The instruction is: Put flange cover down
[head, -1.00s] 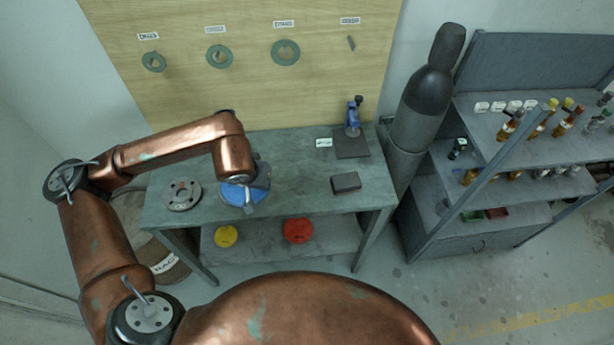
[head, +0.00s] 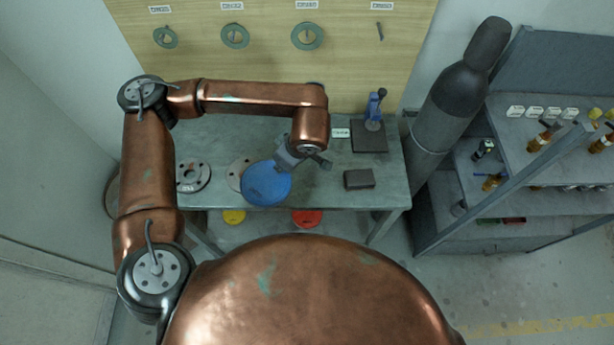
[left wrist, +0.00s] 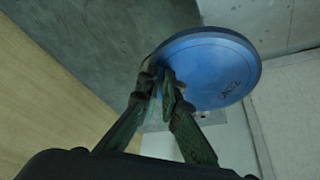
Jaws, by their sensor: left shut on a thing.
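The flange cover is a blue round disc (head: 267,182). In the head view it is over the front part of the grey workbench (head: 222,140). My left gripper (head: 287,160) is shut on it at its far right edge. In the left wrist view, the fingers (left wrist: 165,88) pinch the rim of the blue disc (left wrist: 215,70), and the disc is held tilted. A grey metal flange (head: 236,170) lies on the bench, partly hidden behind the disc. My right gripper is in neither view.
Another grey flange (head: 192,176) lies at the bench's left end. A dark block (head: 359,179) and a blue-handled stand (head: 371,125) are on the right. Yellow (head: 234,216) and red (head: 307,218) covers sit on the lower shelf. Green gaskets (head: 308,36) hang on the wooden board.

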